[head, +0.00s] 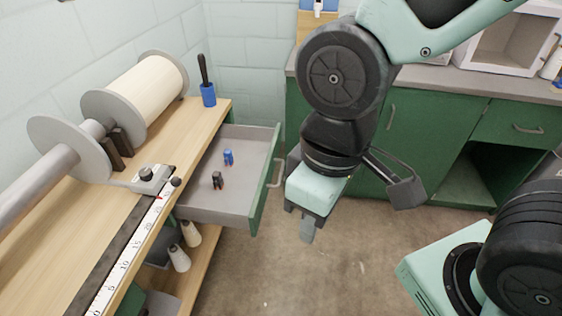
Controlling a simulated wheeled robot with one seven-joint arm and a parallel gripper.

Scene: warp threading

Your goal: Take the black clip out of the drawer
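The black clip (217,180) stands on the floor of the open drawer (202,204), near its middle. A blue clip (228,157) stands a little behind it in the same drawer. My gripper (307,232) hangs outside the drawer, to the right of its green front, pointing down. It is apart from both clips and from the drawer handle (275,173). The fingers are mostly hidden by the gripper body, so their opening does not show clearly.
A wooden bench (110,212) on the left bears a large thread spool (147,88), a ruler (128,250) and a blue holder (208,95). White cones (180,258) stand below the drawer. Green cabinets (405,135) line the back. The floor right of the drawer is clear.

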